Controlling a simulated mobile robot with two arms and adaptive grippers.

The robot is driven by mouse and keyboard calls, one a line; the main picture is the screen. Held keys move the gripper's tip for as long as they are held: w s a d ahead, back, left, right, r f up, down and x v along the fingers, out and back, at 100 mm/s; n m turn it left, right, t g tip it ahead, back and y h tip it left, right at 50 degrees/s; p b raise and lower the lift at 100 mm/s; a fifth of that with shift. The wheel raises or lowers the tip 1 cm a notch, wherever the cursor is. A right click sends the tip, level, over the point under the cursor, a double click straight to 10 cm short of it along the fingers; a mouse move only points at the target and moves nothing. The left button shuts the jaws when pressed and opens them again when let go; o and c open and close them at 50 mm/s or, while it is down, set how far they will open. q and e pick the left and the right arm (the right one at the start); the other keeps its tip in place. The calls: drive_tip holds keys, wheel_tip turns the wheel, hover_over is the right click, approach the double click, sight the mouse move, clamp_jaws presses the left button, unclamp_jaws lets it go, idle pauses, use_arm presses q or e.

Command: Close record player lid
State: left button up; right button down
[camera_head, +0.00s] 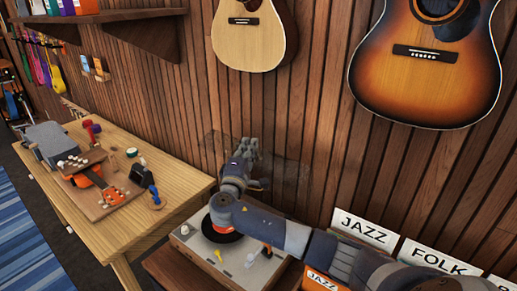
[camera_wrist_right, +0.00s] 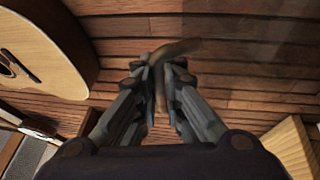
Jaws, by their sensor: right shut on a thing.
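The record player (camera_head: 262,268) sits on a brown wooden stand in the lower middle of the head view, with a dark disc (camera_head: 217,234) on its deck. Its clear, smoky lid (camera_head: 287,180) stands raised at the back, near the slatted wall. My right gripper (camera_head: 247,152) is at the lid's upper left part, with its fingers closed on it. In the right wrist view the closed fingers (camera_wrist_right: 160,75) point at the wall, and the lid's faint pane (camera_wrist_right: 245,55) shows at upper right. The exact contact is hard to see. My right arm covers part of the deck. My left gripper is out of view.
A wooden table (camera_head: 125,229) with an instrument and tools stands to the left. Record bins with JAZZ (camera_head: 365,231) and FOLK (camera_head: 437,257) cards are at right. Two guitars (camera_head: 252,38) (camera_head: 424,70) hang on the wall above.

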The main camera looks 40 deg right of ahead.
drive_tip(key=s+a+f+n+t+h+b, duration=0.1)
drive_tip(key=a+f+b, duration=0.1)
drive_tip(key=a+b, duration=0.3)
drive_tip(key=s+a+f+n+t+h+b, duration=0.1)
drive_tip(key=s+a+f+t+b, duration=0.1)
drive_tip(key=a+b, duration=0.4)
drive_tip(key=shift+s+a+f+n+t, duration=0.2)
drive_tip(key=shift+f+n+t, duration=0.1)
drive_tip(key=shift+f, duration=0.45)
drive_tip(key=c, duration=2)
unclamp_jaws()
drive_tip(key=shift+o, duration=0.2)
drive_tip(key=v, duration=1.2)
drive_tip(key=shift+w, duration=0.1)
